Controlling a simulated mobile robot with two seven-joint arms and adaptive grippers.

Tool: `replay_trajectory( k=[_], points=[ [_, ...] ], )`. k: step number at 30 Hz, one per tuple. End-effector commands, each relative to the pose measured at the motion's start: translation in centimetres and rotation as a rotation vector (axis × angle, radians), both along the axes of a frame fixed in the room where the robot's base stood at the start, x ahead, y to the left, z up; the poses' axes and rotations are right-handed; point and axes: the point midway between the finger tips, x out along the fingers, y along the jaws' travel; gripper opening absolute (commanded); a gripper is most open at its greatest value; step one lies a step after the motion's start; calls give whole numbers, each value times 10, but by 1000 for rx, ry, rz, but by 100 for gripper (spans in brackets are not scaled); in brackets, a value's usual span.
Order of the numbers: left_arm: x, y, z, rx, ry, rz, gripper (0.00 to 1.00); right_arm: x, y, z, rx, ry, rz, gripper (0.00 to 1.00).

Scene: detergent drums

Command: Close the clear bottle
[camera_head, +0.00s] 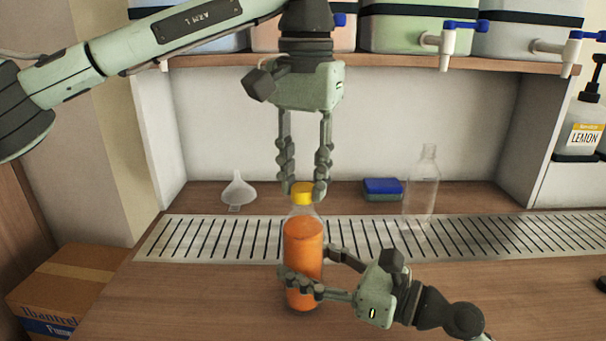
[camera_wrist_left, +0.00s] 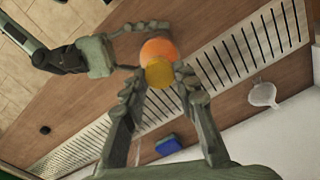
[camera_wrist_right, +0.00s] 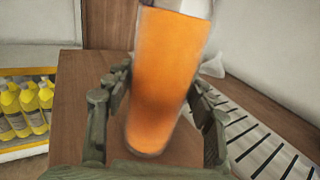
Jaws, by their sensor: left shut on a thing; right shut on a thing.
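A clear bottle filled with orange liquid (camera_head: 303,245) stands upright at the front edge of the metal grate, and it fills the middle of the right wrist view (camera_wrist_right: 165,80). A yellow cap (camera_head: 302,195) is at the bottle's mouth; it also shows in the left wrist view (camera_wrist_left: 159,72). Whether it is screwed down cannot be told. My left gripper (camera_head: 304,188) points down from above, shut on the cap. My right gripper (camera_head: 309,270) comes in low from the right, its fingers shut around the lower body of the bottle.
A white funnel (camera_head: 238,190), a blue sponge (camera_head: 383,188) and an empty clear bottle (camera_head: 423,190) stand behind. Drums with blue taps (camera_head: 425,32) line the shelf above. A lemon pump bottle (camera_head: 582,125) is at right, a cardboard box (camera_head: 65,290) at lower left.

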Motion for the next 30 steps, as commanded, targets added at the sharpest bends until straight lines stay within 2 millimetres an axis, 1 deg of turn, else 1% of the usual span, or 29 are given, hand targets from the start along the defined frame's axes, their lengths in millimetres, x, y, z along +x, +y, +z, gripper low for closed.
replay_trajectory(
  k=[1, 3, 6, 9, 13, 20, 21, 25, 30],
  points=[
    [-1, -1, 0, -2, 2, -124, 21, 0, 0, 0, 0, 0, -1, 0],
    [-1, -1, 0, -2, 0, -290, 21, 0, 0, 0, 0, 0, 0, 0],
    [-1, -1, 0, -1, 0, -479, 21, 0, 0, 0, 0, 0, 0, 0],
    [-1, -1, 0, -1, 0, -594, 21, 0, 0, 0, 0, 0, 0, 0],
    [-1, -1, 0, 0, -1, -645, 21, 0, 0, 0, 0, 0, 0, 0],
    [-1, -1, 0, 0, -1, -644, 21, 0, 0, 0, 0, 0, 0, 0],
    [-1, -1, 0, 0, -1, -643, 32, 0, 0, 0, 0, 0, 0, 0],
    [-1, -1, 0, 0, -1, -642, 49, 0, 0, 0, 0, 0, 0, 0],
    [-1, -1, 0, 0, -1, -642, 49, 0, 0, 0, 0, 0, 0, 0]
  ],
)
